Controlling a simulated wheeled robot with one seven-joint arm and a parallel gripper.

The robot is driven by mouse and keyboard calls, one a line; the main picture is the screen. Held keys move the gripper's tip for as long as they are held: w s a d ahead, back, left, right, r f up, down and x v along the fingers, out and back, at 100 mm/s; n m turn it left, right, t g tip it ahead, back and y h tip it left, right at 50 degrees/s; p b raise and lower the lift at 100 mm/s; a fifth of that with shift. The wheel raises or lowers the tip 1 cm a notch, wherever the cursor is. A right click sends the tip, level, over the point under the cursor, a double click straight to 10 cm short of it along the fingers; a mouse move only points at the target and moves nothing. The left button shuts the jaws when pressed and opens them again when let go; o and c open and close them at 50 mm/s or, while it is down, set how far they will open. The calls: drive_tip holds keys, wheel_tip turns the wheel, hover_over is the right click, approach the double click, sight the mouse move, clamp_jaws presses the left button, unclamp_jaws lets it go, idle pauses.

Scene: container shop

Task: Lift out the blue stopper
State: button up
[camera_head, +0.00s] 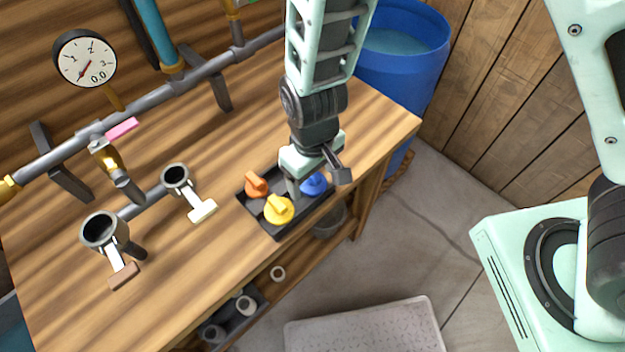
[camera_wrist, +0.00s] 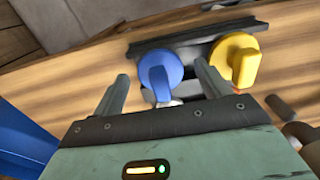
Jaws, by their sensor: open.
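The blue stopper (camera_head: 314,184) sits in a dark tray (camera_head: 277,234) on the wooden bench, at the tray's right end. In the wrist view the blue stopper (camera_wrist: 160,74) shows between the fingers of my gripper (camera_wrist: 162,88), slightly beyond their tips. My gripper (camera_head: 318,180) is open and holds nothing; the fingers appear apart from the stopper. The yellow stopper (camera_head: 279,209) stands beside it in the same tray, and in the wrist view the yellow stopper (camera_wrist: 236,60) is just right of my right finger. An orange stopper (camera_head: 256,184) sits at the tray's back left.
A pipe (camera_head: 205,72) with a gauge (camera_head: 85,59) runs along the back. A blue barrel (camera_head: 436,60) stands beyond the bench. A lower shelf holds small cups. Bare bench lies behind the tray.

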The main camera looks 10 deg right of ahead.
drive_tip(key=shift+f, duration=0.9)
drive_tip(key=shift+c, duration=0.4)
drive_tip(key=c, duration=1)
drive_tip(key=shift+o, duration=0.2)
